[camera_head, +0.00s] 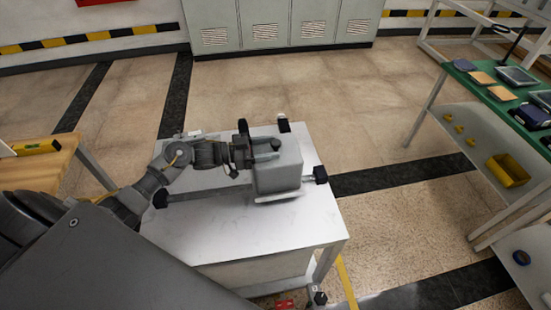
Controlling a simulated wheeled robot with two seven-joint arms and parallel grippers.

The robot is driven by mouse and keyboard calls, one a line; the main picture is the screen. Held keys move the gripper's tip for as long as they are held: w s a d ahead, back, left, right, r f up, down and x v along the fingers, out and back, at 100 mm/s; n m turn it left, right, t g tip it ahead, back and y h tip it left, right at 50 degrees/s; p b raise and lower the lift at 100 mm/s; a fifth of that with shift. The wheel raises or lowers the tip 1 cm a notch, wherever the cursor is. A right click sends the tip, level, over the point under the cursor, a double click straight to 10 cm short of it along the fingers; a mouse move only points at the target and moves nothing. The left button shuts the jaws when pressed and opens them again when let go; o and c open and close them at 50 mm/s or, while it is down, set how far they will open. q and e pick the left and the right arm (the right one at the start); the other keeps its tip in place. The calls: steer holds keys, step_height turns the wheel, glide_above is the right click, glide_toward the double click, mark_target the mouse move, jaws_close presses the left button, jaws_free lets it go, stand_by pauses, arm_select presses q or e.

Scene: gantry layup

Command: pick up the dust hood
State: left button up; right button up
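A light grey box-shaped hood (279,172), which I take to be the dust hood, sits upright over a dark rail on a white-topped table (215,232). My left arm comes in from the left, low over the table. My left gripper (258,148) is at the hood's left side and upper edge, with a dark finger reaching across its top left part. It looks very close to the hood or touching it. Whether the fingers are closed on it is hidden by the wrist and the angle. My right gripper is out of view.
Black end blocks (320,174) stand at the rail's ends. A green-topped bench (464,80) with trays and a yellow bin (507,171) on its lower shelf is at right. A wooden table (40,168) is at left, grey cabinets (265,22) behind. The floor between is clear.

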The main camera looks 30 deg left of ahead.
arm_select(q)
jaws_close()
steer(key=shift+r, duration=0.15)
